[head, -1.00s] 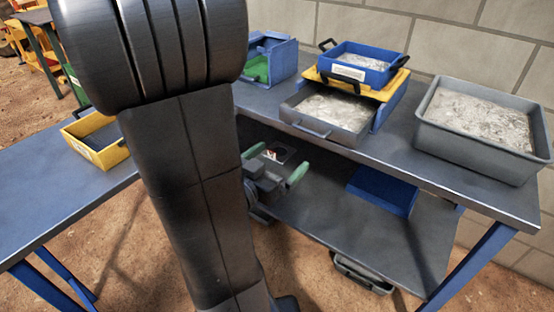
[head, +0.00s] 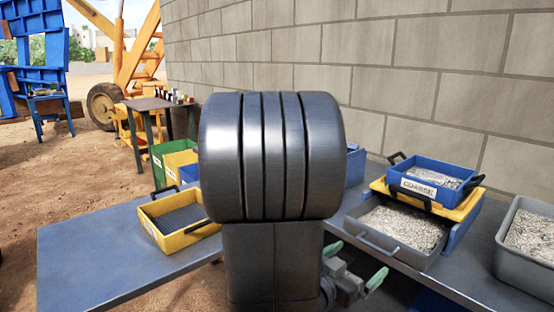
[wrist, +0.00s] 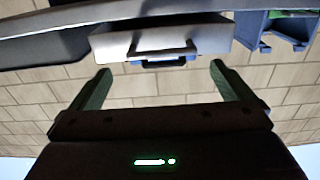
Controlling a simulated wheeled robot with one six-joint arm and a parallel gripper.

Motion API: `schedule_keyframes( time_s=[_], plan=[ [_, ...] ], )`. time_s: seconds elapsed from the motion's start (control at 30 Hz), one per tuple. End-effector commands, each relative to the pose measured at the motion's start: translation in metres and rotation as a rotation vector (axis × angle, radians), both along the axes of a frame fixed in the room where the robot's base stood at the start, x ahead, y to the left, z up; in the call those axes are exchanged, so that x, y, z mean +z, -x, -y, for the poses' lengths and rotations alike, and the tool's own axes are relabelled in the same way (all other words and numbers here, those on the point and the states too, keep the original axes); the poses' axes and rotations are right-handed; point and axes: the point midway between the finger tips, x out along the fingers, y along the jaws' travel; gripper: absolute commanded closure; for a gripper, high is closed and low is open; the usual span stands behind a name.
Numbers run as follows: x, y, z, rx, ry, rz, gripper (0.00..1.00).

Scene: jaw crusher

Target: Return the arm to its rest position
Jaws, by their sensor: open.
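My arm (head: 270,155) stands upright in the middle of the head view, with a thick ribbed joint at its top. My gripper (head: 355,265) shows low behind it, with two green fingers spread apart. In the wrist view my gripper (wrist: 160,80) is open, with nothing between its fingers. That view looks upside down, with the bench edge at the top. A grey handled tray (wrist: 160,38) lies beyond the fingertips there, apart from them.
On the blue-grey bench (head: 90,260) stand a yellow tray (head: 195,232), a grey tray of gravel (head: 400,222), a blue labelled tray (head: 430,182) stacked behind it, and another grey tray (head: 525,250) at right. A block wall (head: 400,70) rises behind. The bench's left end is clear.

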Motion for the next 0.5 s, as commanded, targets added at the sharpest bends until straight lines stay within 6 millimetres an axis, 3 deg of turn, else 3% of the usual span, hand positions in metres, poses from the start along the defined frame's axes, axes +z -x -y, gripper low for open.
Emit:
schedule_keyframes(
  time_s=[0.5],
  plan=[
    [0.000,-0.043,0.051,-0.001,0.000,0.000,0.00]
  ],
)
